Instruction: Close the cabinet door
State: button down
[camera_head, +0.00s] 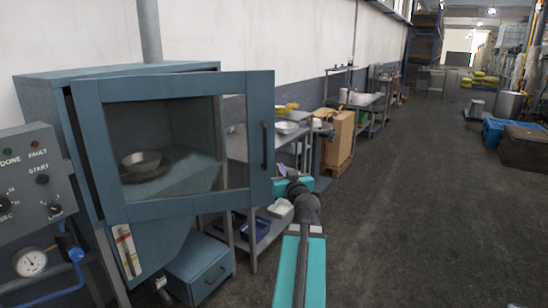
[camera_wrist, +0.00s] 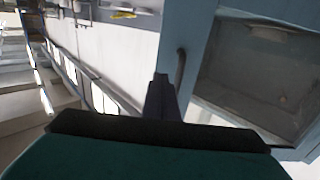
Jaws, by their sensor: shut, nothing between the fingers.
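The blue-grey cabinet (camera_head: 125,72) stands at the left. Its glass-windowed door (camera_head: 259,100) is swung open in the head view, with a dark vertical handle (camera_head: 265,145) near its right edge. In the wrist view the door (camera_wrist: 190,25) and handle (camera_wrist: 181,67) are at the upper right. My gripper (camera_wrist: 160,80) is shut and empty, its fingertips appearing close to the handle; I cannot tell whether they touch. In the head view the fingers are hard to make out, and my wrist is just right of the door's lower right edge.
A metal bowl (camera_head: 142,158) sits inside the cabinet, seen through the glass. A control box (camera_head: 30,165) is at the near left. Metal shelving (camera_head: 253,240) and a wooden cabinet (camera_head: 340,130) stand along the wall behind the door. The floor (camera_head: 420,200) to the right is clear.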

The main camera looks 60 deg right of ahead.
aim_at(273, 156)
jog(key=shift+p+x, duration=1.8)
jog(key=shift+x, duration=2.6)
